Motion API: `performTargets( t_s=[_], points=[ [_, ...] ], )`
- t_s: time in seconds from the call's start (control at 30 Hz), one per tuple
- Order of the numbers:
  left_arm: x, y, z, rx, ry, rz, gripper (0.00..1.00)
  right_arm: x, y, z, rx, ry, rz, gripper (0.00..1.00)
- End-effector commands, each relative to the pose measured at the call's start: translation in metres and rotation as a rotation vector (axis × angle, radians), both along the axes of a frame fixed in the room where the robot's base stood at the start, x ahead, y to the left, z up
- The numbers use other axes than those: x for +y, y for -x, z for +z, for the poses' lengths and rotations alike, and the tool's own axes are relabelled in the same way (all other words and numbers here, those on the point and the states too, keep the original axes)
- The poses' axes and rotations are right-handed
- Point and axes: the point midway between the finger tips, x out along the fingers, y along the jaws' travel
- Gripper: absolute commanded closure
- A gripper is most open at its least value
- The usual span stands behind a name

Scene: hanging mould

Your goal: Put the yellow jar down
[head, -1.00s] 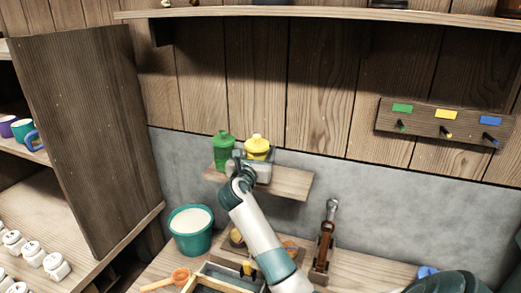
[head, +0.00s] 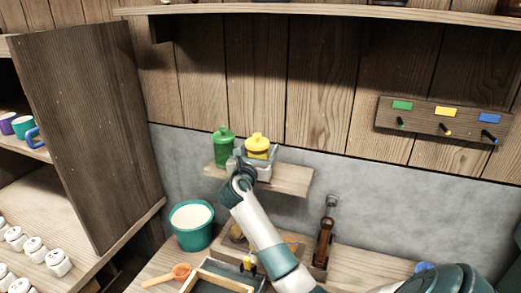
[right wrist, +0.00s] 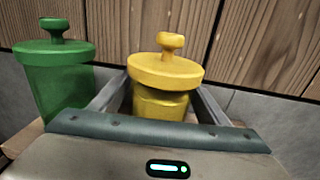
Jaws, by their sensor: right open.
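The yellow jar (head: 257,146) with its knobbed lid is upright at the small wall shelf (head: 290,179). It also shows upright in the right wrist view (right wrist: 165,75). My right gripper (head: 256,157) is open, with one finger on each side of the jar; small gaps show between jar and fingers in the wrist view. The jar's base is hidden behind the gripper, so its contact with the shelf cannot be seen. My left gripper is not in view.
A green jar (head: 223,146) stands close to the left of the gripper. A teal bucket (head: 191,228) is below the shelf on the left. A peg board (head: 444,122) hangs at the right. The shelf's right part is bare.

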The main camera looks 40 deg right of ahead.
Motion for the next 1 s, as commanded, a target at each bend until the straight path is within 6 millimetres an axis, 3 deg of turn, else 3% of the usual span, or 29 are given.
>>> performTargets(
  t_s=[0.27, 0.7, 1.0],
  points=[
    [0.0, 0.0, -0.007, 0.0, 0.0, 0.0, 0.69, 0.013, 0.007, 0.0, -0.003, -0.002, 0.002, 0.31],
    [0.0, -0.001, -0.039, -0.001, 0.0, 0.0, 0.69, 0.076, 0.046, -0.001, -0.004, -0.003, 0.002, 0.31],
    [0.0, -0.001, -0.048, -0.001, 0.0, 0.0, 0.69, 0.101, 0.062, 0.002, -0.001, -0.001, 0.001, 0.31]
  ],
)
